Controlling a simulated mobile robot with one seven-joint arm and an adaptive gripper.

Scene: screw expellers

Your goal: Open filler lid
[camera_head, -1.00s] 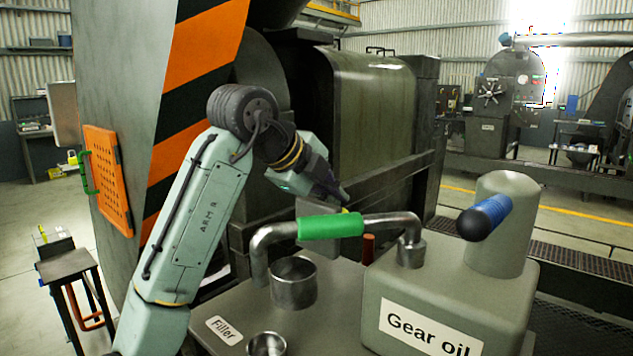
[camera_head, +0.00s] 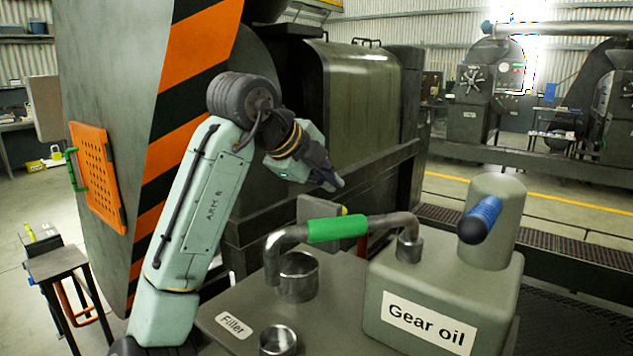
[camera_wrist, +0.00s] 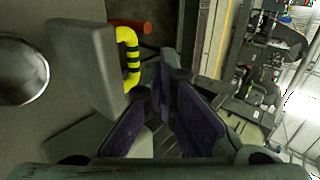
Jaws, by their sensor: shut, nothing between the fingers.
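A thick grey plate, which looks like the filler lid, stands upright behind the green handle in the head view (camera_head: 307,207), partly hidden. In the wrist view the plate (camera_wrist: 82,68) fills the left middle, and a yellow and black striped handle (camera_wrist: 130,58) sticks out from its side. My gripper (camera_head: 335,184) is shut and empty, just above and beyond the plate in the head view. Its purple finger pads show in the wrist view (camera_wrist: 165,100), to the right of and below the striped handle. It looks apart from both.
A green-gripped pipe handle (camera_head: 337,228) arches between an open metal cup (camera_head: 297,285) and the Gear oil tank (camera_head: 430,295). A blue-gripped lever (camera_head: 480,219) projects from the tank. A Filler label (camera_head: 233,325) lies beside a smaller cup (camera_head: 278,340). The large machine stands behind my arm.

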